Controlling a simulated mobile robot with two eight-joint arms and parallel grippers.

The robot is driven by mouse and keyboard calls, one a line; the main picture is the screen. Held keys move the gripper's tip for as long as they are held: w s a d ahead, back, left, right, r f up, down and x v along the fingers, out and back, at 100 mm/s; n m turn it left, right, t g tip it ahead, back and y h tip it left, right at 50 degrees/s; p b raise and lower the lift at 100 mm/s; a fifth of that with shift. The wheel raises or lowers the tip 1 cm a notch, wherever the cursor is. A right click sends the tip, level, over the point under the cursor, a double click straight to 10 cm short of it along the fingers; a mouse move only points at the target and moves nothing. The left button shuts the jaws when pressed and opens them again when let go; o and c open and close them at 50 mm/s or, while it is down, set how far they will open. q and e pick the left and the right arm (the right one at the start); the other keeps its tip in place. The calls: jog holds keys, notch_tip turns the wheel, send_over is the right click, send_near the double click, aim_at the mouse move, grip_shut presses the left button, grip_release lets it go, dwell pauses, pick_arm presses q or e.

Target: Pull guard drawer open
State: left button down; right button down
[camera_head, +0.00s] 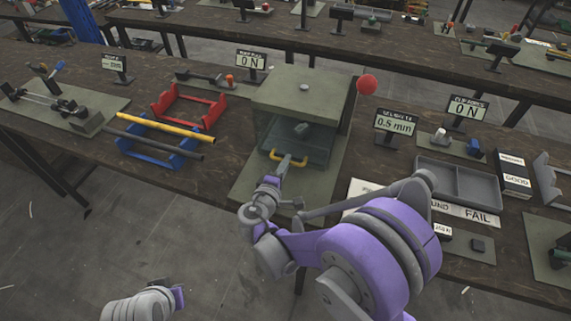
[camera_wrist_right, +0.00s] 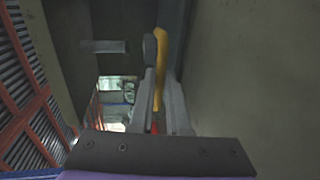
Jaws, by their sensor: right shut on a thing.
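The press (camera_head: 305,95) is a grey-green box on the middle of the front table. Its clear guard drawer (camera_head: 312,150) sits at the lower front and carries a yellow handle (camera_head: 290,163). My right gripper (camera_head: 284,165) reaches the handle from the front and is shut on it. In the right wrist view the yellow handle (camera_wrist_right: 159,85) shows between the two grey fingers. Dim light hides the exact contact there. My left arm (camera_head: 142,304) shows only in part at the bottom left, and its fingers cannot be made out.
A red rack (camera_head: 188,108) and a blue rack (camera_head: 150,150) with yellow and black bars stand left of the press. A red ball-topped lever (camera_head: 367,85) is at its right. A grey tray (camera_head: 455,185) and labelled signs lie further right.

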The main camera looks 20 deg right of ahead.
jog(key=shift+s+a, duration=0.1)
dwell(0.3)
